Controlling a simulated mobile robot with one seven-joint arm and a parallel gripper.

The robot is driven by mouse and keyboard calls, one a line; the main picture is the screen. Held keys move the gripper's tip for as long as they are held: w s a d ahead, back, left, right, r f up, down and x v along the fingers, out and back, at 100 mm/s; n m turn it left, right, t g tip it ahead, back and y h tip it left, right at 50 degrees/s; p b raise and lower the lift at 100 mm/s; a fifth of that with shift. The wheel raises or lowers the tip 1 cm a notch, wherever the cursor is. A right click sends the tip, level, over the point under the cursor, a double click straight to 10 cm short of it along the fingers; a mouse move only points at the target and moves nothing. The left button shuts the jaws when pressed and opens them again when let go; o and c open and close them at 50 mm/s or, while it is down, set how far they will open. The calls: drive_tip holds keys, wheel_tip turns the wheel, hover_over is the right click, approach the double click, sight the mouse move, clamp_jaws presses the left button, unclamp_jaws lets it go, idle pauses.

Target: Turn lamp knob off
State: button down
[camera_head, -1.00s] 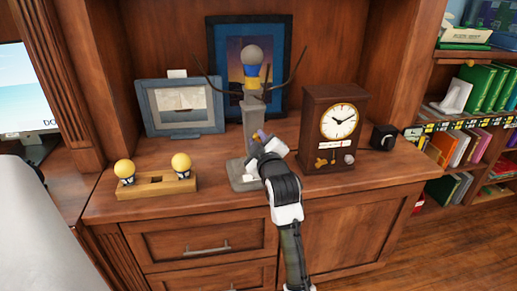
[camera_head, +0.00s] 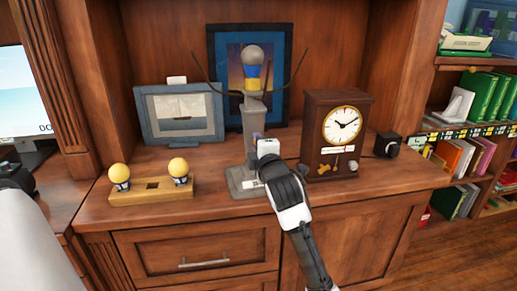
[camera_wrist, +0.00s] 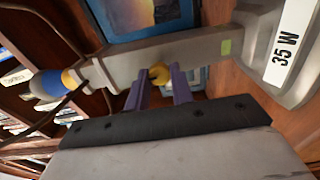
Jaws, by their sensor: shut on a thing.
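The lamp (camera_head: 250,118) stands upright on the wooden cabinet top, a grey post with thin dark branches and a grey bulb (camera_head: 253,54) above a blue and yellow socket. The bulb shows no glow. In the wrist view the lamp post (camera_wrist: 185,50) lies sideways, with its base (camera_wrist: 262,70) labelled 35 W at the right. The small yellow knob (camera_wrist: 159,75) sits on the post between my gripper's purple fingers. My gripper (camera_head: 259,137) is at the front of the post and shut on the knob. In the head view my gripper hides the knob.
A brown clock (camera_head: 336,135) stands close to the right of my gripper. A wooden holder (camera_head: 152,190) with two yellow bulbs is at left. Framed pictures (camera_head: 180,113) stand behind. A small black object (camera_head: 387,144) is at far right. The cabinet front edge is clear.

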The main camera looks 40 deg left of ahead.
drive_tip(key=shift+n, duration=0.3)
drive_tip(key=c, duration=1.2)
unclamp_jaws()
drive_tip(key=shift+c, duration=0.2)
drive_tip(key=shift+s+d, duration=0.1)
drive_tip(key=b+v, duration=0.2)
drive_tip(key=v, duration=1.1)
drive_tip(key=shift+s+d, duration=0.25)
